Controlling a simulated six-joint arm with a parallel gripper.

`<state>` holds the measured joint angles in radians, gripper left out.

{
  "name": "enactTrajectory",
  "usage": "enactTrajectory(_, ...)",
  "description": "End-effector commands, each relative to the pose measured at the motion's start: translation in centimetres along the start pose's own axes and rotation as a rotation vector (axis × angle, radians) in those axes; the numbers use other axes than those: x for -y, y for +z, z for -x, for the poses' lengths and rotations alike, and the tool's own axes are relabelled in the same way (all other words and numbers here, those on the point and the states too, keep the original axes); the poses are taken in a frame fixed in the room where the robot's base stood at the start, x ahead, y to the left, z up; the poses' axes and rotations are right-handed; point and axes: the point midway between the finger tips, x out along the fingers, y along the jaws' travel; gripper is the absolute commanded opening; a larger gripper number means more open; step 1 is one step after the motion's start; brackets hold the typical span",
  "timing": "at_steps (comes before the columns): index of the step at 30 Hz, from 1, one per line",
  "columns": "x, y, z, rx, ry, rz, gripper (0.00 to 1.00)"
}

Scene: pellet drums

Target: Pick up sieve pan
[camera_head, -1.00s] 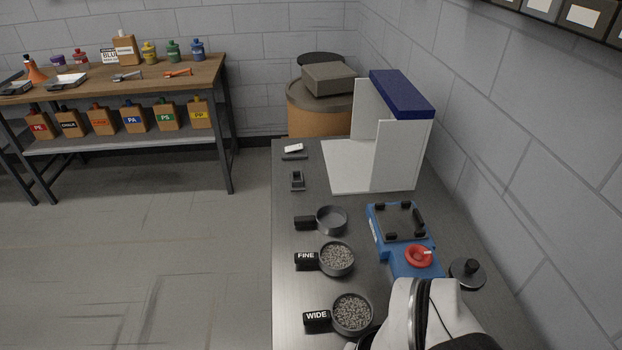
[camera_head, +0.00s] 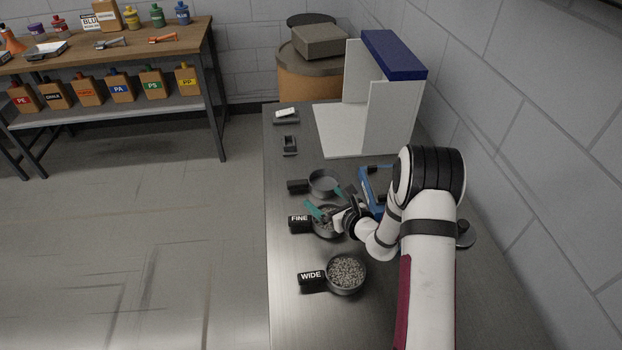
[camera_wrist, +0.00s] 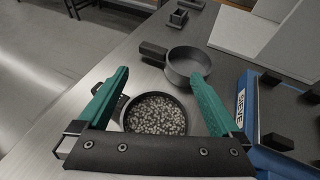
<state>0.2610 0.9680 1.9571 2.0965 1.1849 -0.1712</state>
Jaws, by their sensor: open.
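A dark round empty pan (camera_head: 324,181) with a block handle sits on the metal bench; it also shows in the wrist view (camera_wrist: 187,66), just beyond my fingertips. The pan labelled FINE (camera_head: 301,222) holds pellets and is partly hidden by my gripper. In the wrist view the FINE pan (camera_wrist: 155,113) lies between and below my teal fingers. The pan labelled WIDE (camera_head: 345,273), also with pellets, is nearer the front. My gripper (camera_head: 327,202) is open and empty, above the FINE pan; its fingertips also show in the wrist view (camera_wrist: 160,75).
A white booth with a blue top (camera_head: 393,55) stands farther back. Small dark items (camera_head: 290,146) lie near the bench's left edge.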

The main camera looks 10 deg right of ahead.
Motion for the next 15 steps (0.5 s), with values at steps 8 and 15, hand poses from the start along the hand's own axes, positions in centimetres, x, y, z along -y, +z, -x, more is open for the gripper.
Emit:
enactTrajectory(8, -0.2, 0.1, -5.7, 0.001, 0.004, 0.002, 1.0)
enactTrajectory(15, -0.5, -0.1, -9.7, 0.002, 0.004, 0.002, 1.0)
